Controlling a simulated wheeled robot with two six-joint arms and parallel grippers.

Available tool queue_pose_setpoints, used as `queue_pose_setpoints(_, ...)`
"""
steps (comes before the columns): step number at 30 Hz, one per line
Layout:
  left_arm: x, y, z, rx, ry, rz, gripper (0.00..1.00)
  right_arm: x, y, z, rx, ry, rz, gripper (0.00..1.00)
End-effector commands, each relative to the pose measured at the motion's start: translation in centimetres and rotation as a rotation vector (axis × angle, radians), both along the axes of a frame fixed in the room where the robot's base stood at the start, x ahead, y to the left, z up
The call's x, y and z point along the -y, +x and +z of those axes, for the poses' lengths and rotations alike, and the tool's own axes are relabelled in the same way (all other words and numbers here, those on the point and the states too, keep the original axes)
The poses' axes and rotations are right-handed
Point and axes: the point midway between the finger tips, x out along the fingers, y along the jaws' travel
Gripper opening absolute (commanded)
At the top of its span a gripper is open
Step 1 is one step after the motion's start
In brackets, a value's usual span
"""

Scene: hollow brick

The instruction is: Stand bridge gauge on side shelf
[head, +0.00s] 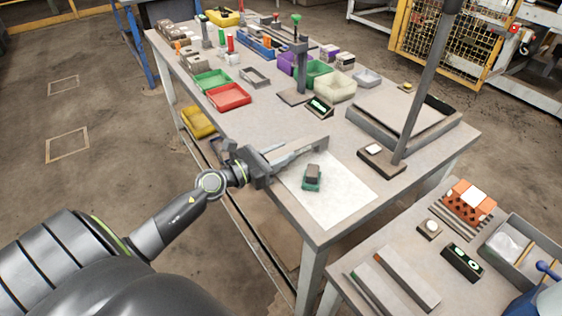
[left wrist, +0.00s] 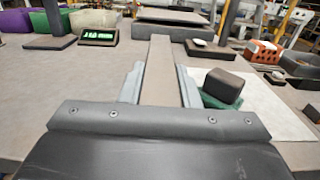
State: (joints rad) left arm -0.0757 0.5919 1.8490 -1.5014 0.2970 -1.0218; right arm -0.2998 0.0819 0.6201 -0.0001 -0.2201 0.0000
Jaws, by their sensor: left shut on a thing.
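My left gripper (head: 292,153) is shut on a long flat grey-brown bar, which looks like the bridge gauge (head: 306,147). It holds the bar low at the front edge of the workbench (head: 262,118), beside a white sheet. In the left wrist view the bar (left wrist: 160,75) runs straight ahead between the two fingers (left wrist: 160,88). Its near end is hidden by the gripper body. I cannot tell whether the bar touches the bench. I cannot tell for sure which surface is the side shelf; a lower side table (head: 378,244) stands at the right. My right gripper is not in view.
A green holder with a dark block (head: 312,177) stands on the white sheet (head: 338,200), right of my gripper. A lamp post (head: 412,120) and a grey raised plate (head: 385,108) stand behind. The side table carries an orange hollow brick (head: 470,202), a grey tray (head: 490,245) and long bars (head: 405,277).

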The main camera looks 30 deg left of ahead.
Motion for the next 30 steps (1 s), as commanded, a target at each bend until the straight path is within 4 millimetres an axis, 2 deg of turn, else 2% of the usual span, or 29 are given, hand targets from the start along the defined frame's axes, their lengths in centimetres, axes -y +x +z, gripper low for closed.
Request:
queue_pose_setpoints(2, 0.05, 0.02, -0.73, 0.002, -0.002, 0.0, 0.0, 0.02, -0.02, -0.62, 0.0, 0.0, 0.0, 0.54)
queue_pose_setpoints(14, 0.04, 0.02, -1.09, 0.003, -0.001, 0.0, 0.0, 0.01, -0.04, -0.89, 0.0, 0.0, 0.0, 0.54)
queue_pose_setpoints(15, 0.02, 0.0, -1.06, 0.001, 0.0, 0.0, 0.33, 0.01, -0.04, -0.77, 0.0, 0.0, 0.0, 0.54)
queue_pose_setpoints(19, 0.01, -0.01, -1.06, 0.0, -0.001, 0.0, 0.5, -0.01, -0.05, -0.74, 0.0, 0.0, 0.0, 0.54)
queue_pose_setpoints(30, 0.01, -0.01, -0.69, 0.0, -0.001, 0.0, 0.51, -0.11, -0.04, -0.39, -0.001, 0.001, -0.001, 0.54)
